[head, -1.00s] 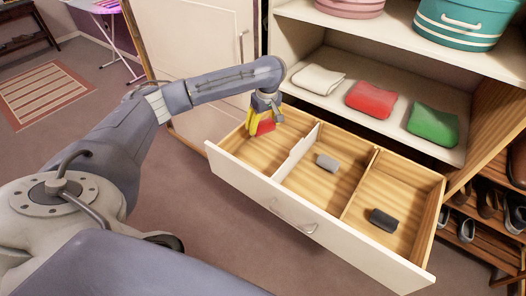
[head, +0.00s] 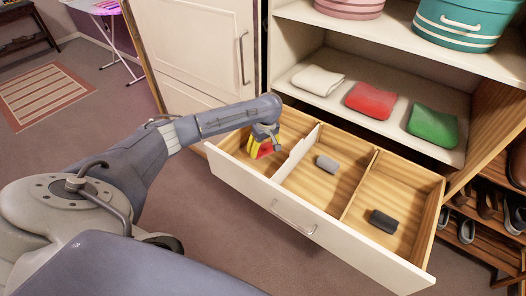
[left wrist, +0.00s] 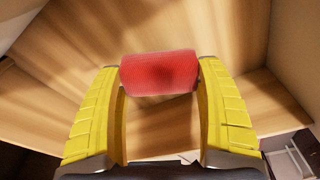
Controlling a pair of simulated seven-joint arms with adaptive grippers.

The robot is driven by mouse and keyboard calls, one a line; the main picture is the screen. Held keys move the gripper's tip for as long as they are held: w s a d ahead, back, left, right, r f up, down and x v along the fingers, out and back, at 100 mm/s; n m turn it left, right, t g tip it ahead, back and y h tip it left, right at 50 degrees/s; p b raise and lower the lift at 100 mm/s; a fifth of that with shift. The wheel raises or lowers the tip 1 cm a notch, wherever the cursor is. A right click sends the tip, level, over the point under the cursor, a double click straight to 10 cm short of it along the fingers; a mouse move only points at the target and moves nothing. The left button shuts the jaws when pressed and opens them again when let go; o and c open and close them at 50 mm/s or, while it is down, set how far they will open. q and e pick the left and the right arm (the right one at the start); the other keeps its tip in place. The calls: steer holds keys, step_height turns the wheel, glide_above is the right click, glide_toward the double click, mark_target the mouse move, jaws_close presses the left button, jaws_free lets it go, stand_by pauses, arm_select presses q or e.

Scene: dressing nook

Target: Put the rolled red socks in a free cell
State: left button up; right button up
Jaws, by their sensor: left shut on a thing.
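The rolled red socks (head: 264,151) are in my left gripper (head: 259,149), over or inside the left cell of the open drawer (head: 240,176). In the left wrist view the red roll (left wrist: 160,73) lies crosswise between the yellow fingertips of the left gripper (left wrist: 159,69), shut on its ends. Bare wood shows around the roll there; I cannot tell whether it touches the floor. Rolled grey socks (head: 326,163) lie in the middle cell. Rolled black socks (head: 383,220) lie in the right cell. My right gripper is not in view.
A white divider (head: 299,151) and a wooden divider (head: 359,185) part the drawer. Folded white (head: 318,80), red (head: 370,101) and green (head: 433,123) cloths lie on the shelf above. A shoe rack (head: 483,225) stands at the right.

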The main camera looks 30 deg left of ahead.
mark_target(266, 150)
arm_select(q)
steer(key=shift+f, duration=1)
steer(key=shift+f, duration=0.15)
steer(key=o, duration=1.1)
steer(key=r, duration=0.4)
steer(key=d+r, duration=0.1)
steer(key=r, duration=0.7)
steer(key=shift+s+d+r, duration=0.1)
steer(key=shift+s+d, duration=0.25)
steer(key=shift+s, duration=0.05)
